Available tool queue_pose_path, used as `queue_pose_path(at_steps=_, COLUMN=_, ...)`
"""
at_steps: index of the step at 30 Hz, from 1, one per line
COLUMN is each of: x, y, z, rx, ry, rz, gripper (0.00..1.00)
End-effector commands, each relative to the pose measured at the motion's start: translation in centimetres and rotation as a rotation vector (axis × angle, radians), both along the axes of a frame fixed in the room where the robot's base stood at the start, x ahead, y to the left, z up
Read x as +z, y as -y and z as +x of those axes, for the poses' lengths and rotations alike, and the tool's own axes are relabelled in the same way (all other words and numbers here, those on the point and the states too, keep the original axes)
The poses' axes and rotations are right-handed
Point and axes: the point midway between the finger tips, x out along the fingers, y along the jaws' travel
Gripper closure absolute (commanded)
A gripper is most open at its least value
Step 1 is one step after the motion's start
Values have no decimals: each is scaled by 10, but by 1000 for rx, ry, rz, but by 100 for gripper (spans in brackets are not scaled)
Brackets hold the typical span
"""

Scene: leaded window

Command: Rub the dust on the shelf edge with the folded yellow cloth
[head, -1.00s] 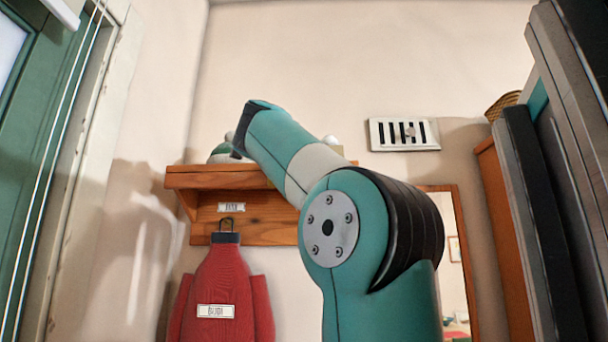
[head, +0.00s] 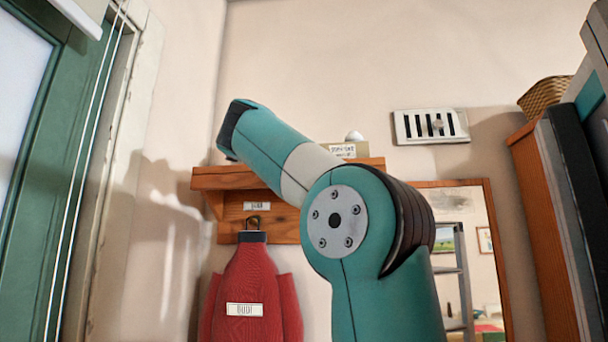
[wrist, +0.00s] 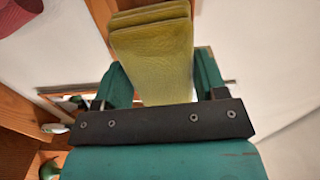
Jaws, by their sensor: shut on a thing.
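The folded yellow cloth (wrist: 152,62) fills the upper middle of the wrist view, its folded layers stacked at the far end. My gripper (wrist: 160,75) is shut on it, with a green finger at each side. In the head view the wooden shelf (head: 207,181) is on the wall, partly behind my arm. My gripper and the cloth are hidden there behind my arm's end. I cannot make out dust on the shelf edge, nor whether the cloth touches it.
A red garment (head: 252,290) hangs from a hook below the shelf. A small box with a label (head: 345,150) stands on the shelf. A white vent (head: 430,126) is on the wall, and a mirror (head: 487,240) stands at right. A green window frame (head: 45,190) is at left.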

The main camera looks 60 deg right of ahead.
Motion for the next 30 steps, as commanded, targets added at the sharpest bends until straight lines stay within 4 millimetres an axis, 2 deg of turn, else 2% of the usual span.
queue_pose_path(at_steps=30, x=1, y=-19, z=61, rx=3, ry=-2, rz=0, gripper=54)
